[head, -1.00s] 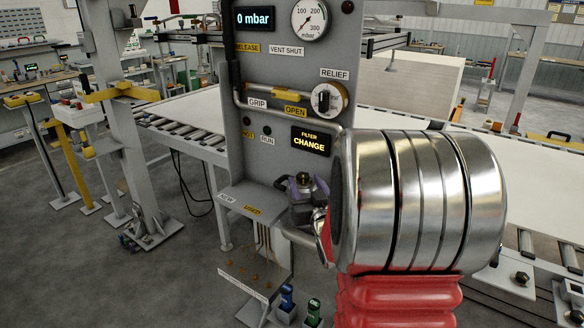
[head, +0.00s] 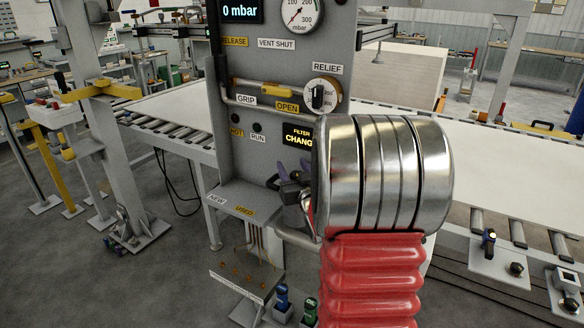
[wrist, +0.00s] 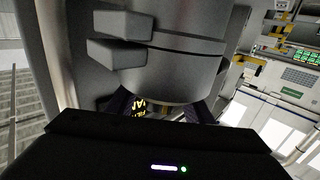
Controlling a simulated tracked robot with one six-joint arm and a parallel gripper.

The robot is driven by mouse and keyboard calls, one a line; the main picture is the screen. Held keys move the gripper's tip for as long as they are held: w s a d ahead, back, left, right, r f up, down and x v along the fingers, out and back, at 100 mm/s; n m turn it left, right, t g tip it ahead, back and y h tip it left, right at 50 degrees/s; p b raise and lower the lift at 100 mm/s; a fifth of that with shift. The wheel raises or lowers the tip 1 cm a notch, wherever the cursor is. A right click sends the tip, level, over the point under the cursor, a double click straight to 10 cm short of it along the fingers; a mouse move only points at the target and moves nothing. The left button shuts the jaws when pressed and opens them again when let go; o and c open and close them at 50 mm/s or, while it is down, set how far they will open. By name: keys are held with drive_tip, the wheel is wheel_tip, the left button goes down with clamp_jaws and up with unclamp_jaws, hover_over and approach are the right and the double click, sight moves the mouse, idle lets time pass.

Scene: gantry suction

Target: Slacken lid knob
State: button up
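In the head view, the dark gripper (head: 291,188) with purple fingers is at the front of the grey panel, below the FILTER CHANGE display (head: 297,135). In the wrist view, a large grey cylindrical housing (wrist: 165,75) fills the upper middle. Dark purple fingers (wrist: 172,108) show apart on both sides of its lower edge, partly behind it. The lid knob cannot be made out, so I cannot tell whether the fingers touch or hold it.
The panel carries a 0 mbar readout (head: 240,11), a pressure gauge (head: 302,12), the RELIEF dial (head: 322,96) and a yellow-handled valve (head: 277,91). A shelf marked NEW and USED (head: 232,203) projects below. Blue (head: 283,298) and green (head: 310,309) items stand lower down.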

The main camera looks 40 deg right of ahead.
drive_tip(key=c, duration=1)
drive_tip(key=shift+o, duration=0.2)
drive_tip(key=shift+w+a+n+t+y, duration=0.1)
drive_tip(key=shift+a+n+t+y, duration=0.15)
drive_tip(key=shift+n+y, duration=0.4)
drive_tip(key=shift+a+n+t+y, duration=0.25)
drive_tip(key=shift+n+y, duration=0.45)
drive_tip(key=shift+y, duration=0.55)
drive_tip(key=shift+a+n+t+y, duration=0.15)
drive_tip(key=shift+n+t+y, duration=0.15)
drive_tip(key=shift+n+y, duration=0.65)
drive_tip(key=shift+a+n+y, duration=0.3)
drive_tip(key=shift+n+y, duration=0.3)
drive_tip(key=shift+y, duration=0.7)
drive_tip(key=shift+a+n+y, duration=0.3)
drive_tip(key=shift+n+y, duration=0.3)
drive_tip(key=shift+y, duration=0.95)
drive_tip(key=o, duration=1.1)
drive_tip(key=shift+c, duration=0.2)
